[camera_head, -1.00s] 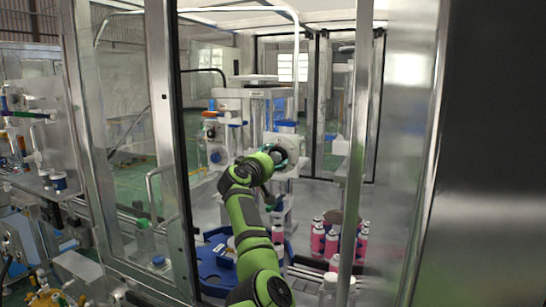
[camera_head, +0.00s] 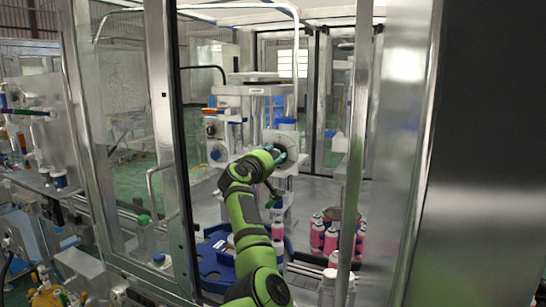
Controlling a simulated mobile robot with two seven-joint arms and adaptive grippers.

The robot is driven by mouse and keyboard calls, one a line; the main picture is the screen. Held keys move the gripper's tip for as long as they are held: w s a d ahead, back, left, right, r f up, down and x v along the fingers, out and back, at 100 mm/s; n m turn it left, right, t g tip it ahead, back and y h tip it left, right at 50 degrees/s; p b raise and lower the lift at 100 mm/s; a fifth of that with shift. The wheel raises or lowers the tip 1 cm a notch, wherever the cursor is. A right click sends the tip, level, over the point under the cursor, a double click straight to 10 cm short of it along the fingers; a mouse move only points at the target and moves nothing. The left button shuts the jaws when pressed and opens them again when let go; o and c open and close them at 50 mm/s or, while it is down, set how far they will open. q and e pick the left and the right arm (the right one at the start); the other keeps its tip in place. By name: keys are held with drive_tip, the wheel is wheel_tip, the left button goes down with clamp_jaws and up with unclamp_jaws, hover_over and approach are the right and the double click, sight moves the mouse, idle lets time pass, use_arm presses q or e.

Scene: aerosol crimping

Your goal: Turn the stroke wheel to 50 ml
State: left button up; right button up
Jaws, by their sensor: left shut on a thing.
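The stroke wheel (camera_head: 284,142) is a dark round knob on the pale front plate (camera_head: 291,165) of the crimping machine, inside the enclosure. My left arm reaches in through the open doorway. Its gripper (camera_head: 276,154) is at the wheel, shut on it, with teal fingertips at its rim. The wheel is partly hidden behind the gripper and wrist, and I cannot read its scale. My right gripper is not in view.
A blue turntable (camera_head: 215,262) stands below my left arm. Several pink cans (camera_head: 331,241) stand right of it. A metal door post (camera_head: 356,150) and the framed glass door (camera_head: 130,140) flank the opening. A blue knob (camera_head: 215,154) sits left of the wheel.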

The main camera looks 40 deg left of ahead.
use_arm(q)
drive_tip(key=shift+r, duration=0.1)
drive_tip(key=o, duration=1.1)
drive_tip(key=shift+o, duration=0.2)
drive_tip(key=v, duration=1.2)
drive_tip(key=shift+a, duration=0.1)
